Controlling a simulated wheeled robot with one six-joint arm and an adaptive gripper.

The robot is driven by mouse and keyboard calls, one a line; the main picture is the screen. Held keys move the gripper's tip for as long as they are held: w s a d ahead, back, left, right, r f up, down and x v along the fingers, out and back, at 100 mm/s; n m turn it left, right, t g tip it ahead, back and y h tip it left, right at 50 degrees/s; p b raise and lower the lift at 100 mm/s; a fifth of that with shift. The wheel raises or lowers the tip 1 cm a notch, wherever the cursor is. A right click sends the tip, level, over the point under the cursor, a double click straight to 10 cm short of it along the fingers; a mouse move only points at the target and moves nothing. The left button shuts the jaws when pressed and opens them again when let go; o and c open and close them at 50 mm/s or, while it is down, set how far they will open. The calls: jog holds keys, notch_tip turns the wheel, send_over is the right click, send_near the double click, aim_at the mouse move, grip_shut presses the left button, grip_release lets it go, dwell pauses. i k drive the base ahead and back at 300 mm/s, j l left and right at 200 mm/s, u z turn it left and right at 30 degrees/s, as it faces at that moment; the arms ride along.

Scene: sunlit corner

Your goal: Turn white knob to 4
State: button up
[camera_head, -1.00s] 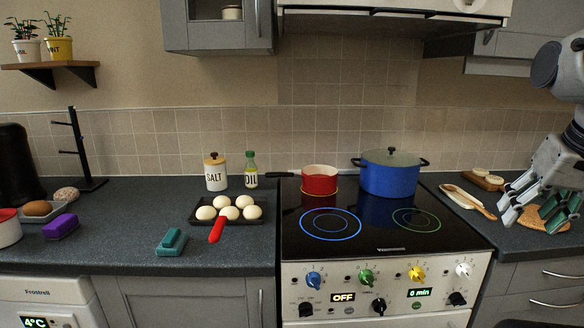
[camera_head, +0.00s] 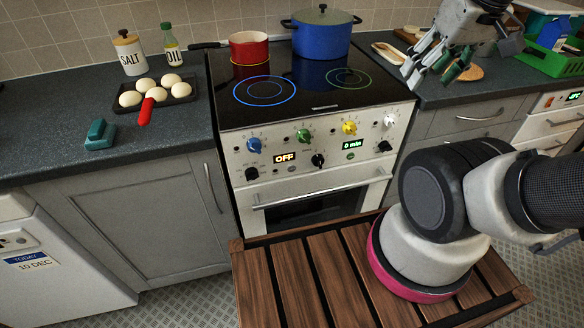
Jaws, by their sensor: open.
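The white knob (camera_head: 389,120) is at the right end of the row of coloured knobs on the front panel of the stove (camera_head: 318,147). Its number marks are too small to read. The yellow knob (camera_head: 349,127), green knob (camera_head: 303,135) and blue knob (camera_head: 253,144) lie to its left. My gripper (camera_head: 436,74) is open and empty, above and to the right of the white knob, over the right counter. It is apart from the knob.
A red pot (camera_head: 249,48) and a blue lidded pot (camera_head: 321,36) stand on the hob. Black knobs and lit displays sit below the coloured knobs. A green crate (camera_head: 556,62) stands at the right. The oven handle (camera_head: 320,191) sticks out below the panel.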

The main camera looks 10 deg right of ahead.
aim_at(391, 120)
jog(key=k+l, duration=0.15)
jog(key=z, duration=0.4)
jog(key=k+l+z, duration=0.1)
jog(key=z, duration=0.3)
jog(key=k+z, duration=0.1)
jog(key=z, duration=0.3)
jog(key=l+z, duration=0.1)
jog(key=z, duration=0.3)
